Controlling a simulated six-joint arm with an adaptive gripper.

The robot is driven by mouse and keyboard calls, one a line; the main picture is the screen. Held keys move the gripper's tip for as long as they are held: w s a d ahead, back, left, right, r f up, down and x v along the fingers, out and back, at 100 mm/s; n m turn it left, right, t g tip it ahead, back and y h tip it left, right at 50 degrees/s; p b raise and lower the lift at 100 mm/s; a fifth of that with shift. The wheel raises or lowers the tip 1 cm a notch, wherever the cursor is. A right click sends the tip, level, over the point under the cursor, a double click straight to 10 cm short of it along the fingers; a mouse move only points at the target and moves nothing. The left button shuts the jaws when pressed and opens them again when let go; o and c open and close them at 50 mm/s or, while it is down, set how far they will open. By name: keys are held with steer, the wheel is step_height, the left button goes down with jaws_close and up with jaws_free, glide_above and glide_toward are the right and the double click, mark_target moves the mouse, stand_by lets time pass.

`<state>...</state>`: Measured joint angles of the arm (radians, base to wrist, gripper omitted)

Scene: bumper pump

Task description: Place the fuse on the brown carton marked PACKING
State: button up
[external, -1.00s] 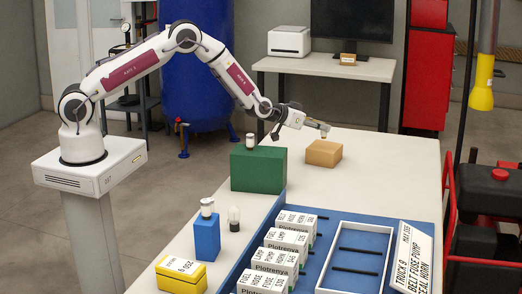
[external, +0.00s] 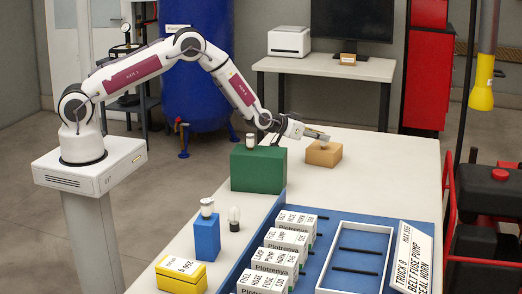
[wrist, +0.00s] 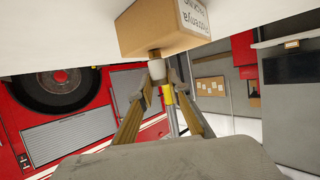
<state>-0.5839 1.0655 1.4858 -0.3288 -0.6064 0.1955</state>
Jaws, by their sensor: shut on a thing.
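The brown carton (external: 323,155) stands on the white table, right of the green box. In the wrist view the carton (wrist: 150,30) shows upside down at the top, with part of its printed label. My gripper (external: 325,138) is over the carton's top in the external view. In the wrist view its fingers (wrist: 162,88) are shut on the fuse (wrist: 157,70), a small pale piece with a brownish end towards the carton. The fuse's end is at or very near the carton; I cannot tell whether they touch. My fingers partly hide the fuse.
A green box (external: 258,170) and a blue box (external: 207,238) each bear a small clear-and-white item. A bulb (external: 234,219), a yellow box (external: 181,275), white labelled boxes (external: 275,262) and a white-rimmed tray (external: 355,255) stand nearer. The table right of the carton is clear.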

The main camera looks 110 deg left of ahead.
steer(key=shift+f, duration=0.1)
steer(key=o, duration=0.9)
steer(key=shift+s+d+r, duration=0.25)
steer(key=shift+d+r, duration=0.05)
steer(key=shift+v, duration=3.3)
